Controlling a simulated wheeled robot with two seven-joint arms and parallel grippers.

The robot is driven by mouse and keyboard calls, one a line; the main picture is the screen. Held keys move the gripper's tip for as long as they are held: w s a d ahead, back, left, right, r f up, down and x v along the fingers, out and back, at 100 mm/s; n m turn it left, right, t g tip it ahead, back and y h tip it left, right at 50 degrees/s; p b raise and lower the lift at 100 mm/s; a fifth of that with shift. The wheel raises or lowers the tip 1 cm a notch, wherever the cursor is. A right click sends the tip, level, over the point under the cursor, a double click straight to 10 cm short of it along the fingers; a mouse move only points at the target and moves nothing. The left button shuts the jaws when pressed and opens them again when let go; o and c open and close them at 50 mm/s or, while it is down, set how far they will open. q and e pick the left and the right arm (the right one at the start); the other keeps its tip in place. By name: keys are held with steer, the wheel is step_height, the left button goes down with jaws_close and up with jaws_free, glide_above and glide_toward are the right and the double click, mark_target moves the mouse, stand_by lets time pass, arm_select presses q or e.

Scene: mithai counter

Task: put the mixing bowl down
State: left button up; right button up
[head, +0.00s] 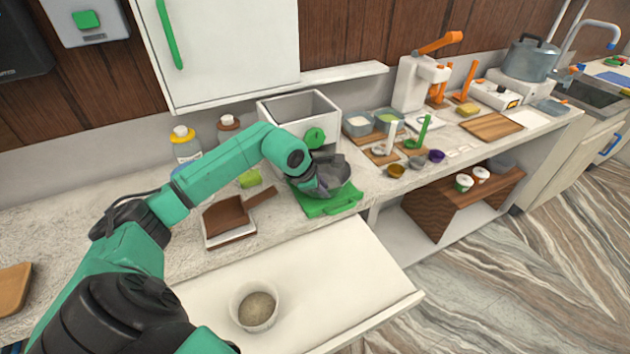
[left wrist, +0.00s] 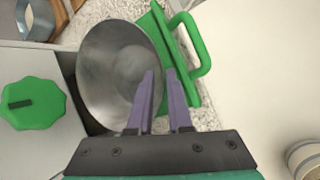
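The mixing bowl (head: 337,178), grey metal, is at the counter's front edge, in front of the white box-shaped machine. It also shows in the left wrist view (left wrist: 112,60), open side towards the camera. My left gripper (head: 318,190) is at the bowl's near rim. In the left wrist view its purple fingers (left wrist: 160,76) straddle the rim, one inside and one outside, closed on it. A green board with a handle (head: 332,206) lies below the bowl; whether they touch is hidden. My right gripper is not in view.
The white machine (head: 290,105) with a green knob stands close behind the bowl. Small cups (head: 396,171) and wooden boards are to the right. A white container (head: 254,307) stands on the lower white surface in front.

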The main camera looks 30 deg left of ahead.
arm_select(q)
steer(key=d+b+v, duration=0.1)
steer(key=b+v, duration=0.1)
steer(key=v, duration=0.8)
steer(key=shift+a+b, duration=0.35)
steer(key=shift+a, duration=0.05)
